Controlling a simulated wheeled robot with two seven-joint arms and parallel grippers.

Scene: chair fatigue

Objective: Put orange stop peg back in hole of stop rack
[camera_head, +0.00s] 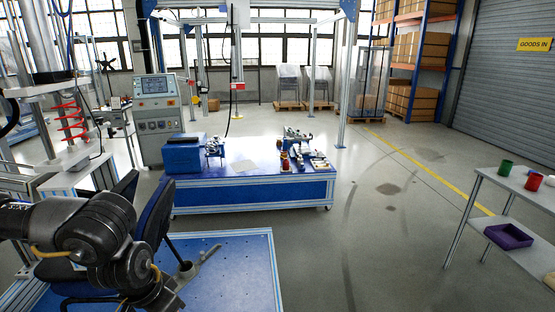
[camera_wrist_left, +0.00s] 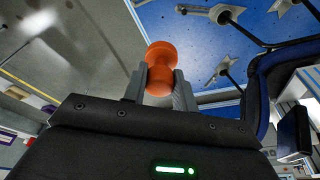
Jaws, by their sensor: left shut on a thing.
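The orange stop peg (camera_wrist_left: 160,62), a spool shape with a wide rounded head, shows in the left wrist view. My left gripper (camera_wrist_left: 159,90) is shut on it, with one grey finger on each side of its lower part. The peg is held clear, with the floor and a blue plate visible beyond it. In the head view my black left arm fills the lower left, and neither its fingers nor the peg can be made out. I cannot pick out the stop rack for certain in either view. My right gripper is in neither view.
A dark office chair (camera_head: 152,217) stands by my left arm at a blue perforated plate (camera_head: 235,275). A blue bench (camera_head: 255,192) with small parts stands beyond. A grey side table (camera_head: 528,190) with cups and a purple tray (camera_head: 508,236) is at right. Floor between is clear.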

